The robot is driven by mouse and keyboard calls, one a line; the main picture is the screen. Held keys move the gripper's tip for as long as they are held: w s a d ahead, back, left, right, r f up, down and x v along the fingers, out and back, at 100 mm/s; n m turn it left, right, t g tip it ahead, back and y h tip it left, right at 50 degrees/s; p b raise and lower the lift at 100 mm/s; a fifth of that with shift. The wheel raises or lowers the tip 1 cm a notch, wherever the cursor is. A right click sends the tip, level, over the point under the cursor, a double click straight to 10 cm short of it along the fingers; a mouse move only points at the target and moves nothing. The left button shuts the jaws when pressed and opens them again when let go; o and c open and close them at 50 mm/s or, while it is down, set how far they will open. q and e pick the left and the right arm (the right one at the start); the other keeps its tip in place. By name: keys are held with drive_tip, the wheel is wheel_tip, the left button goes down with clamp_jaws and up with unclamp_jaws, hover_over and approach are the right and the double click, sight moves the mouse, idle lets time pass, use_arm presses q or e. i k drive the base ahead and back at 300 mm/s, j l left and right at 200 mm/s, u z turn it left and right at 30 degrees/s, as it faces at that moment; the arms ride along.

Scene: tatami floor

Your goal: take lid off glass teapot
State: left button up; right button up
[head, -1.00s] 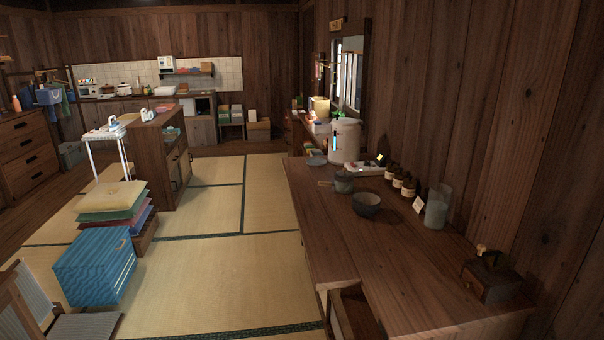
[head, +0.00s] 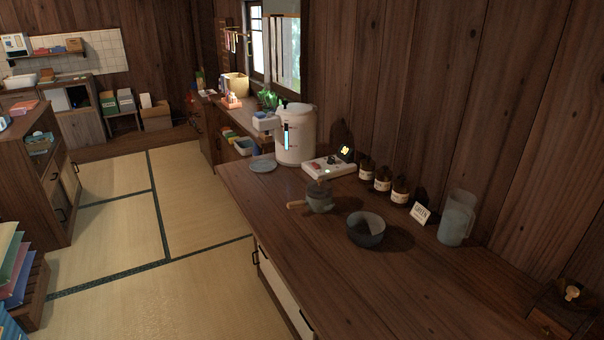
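A small rounded pot with a side handle (head: 319,197) stands on the dark wooden counter (head: 400,285), left of a dark open bowl (head: 365,230). Its top looks greyish and partly see-through, and it seems to be covered. It is too small to tell whether this is the glass teapot or where its lid ends. A clear glass vessel (head: 457,217) stands at the counter's right, near the wall; I cannot make out a lid on it. Neither of my grippers is in view.
A large white dispenser (head: 296,135) and a blue-grey plate (head: 263,166) stand at the counter's far end. A white tray (head: 330,165), brown bottles (head: 382,179) and a card (head: 420,212) line the wall. A wooden box (head: 562,310) sits near right. The near counter is clear.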

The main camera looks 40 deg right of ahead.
sight(318, 187)
drive_tip(key=i+z, duration=0.4)
drive_tip(key=i+j+z, duration=0.15)
drive_tip(key=z, duration=0.25)
drive_tip(key=i+j+z, duration=0.25)
drive_tip(key=z, duration=0.15)
drive_tip(key=i+j+z, duration=0.2)
drive_tip(key=z, duration=0.2)
drive_tip(key=j, duration=0.1)
